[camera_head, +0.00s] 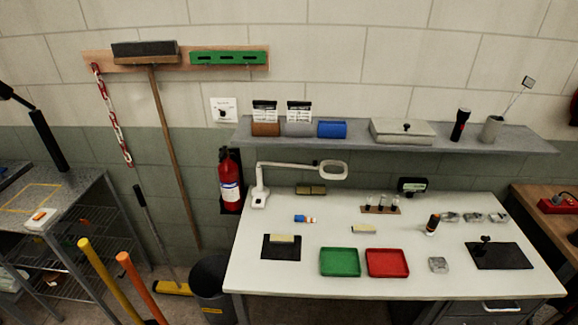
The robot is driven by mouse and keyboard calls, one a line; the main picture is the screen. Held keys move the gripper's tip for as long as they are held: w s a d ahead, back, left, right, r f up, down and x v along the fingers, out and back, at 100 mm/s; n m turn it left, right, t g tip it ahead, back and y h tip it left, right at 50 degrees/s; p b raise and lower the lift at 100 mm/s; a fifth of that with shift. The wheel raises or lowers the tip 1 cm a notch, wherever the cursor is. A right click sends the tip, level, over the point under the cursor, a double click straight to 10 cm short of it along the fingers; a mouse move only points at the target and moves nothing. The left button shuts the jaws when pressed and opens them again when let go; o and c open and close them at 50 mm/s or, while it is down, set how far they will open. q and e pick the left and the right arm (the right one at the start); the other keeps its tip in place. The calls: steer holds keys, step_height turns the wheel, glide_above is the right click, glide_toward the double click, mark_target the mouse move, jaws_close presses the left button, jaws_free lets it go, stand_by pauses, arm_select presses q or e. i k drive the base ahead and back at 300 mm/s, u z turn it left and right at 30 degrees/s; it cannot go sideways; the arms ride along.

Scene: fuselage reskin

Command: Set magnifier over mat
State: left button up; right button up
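The magnifier (333,169) is a white ring-shaped head on a jointed white arm. Its white base (260,197) stands at the back left of the white table. The arm runs level to the right, and the head is above the back of the table. A black mat (270,254) lies at the front left with a small pale block (283,239) on it. A second black mat (513,262) lies at the right with a small dark object on it. The magnifier head is over neither mat; it is behind and right of the left one. Neither gripper is in view.
A green tray (340,262) and a red tray (387,263) are at the table's front middle. A small bottle (432,224) and vials in a rack (381,210) stand behind. A shelf (350,137) overhangs the back. A fire extinguisher (230,182) hangs left of the table.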

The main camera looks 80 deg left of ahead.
mark_target(323, 175)
steer(key=u, duration=2.3)
steer(key=k, duration=0.3)
steer(key=z, duration=0.1)
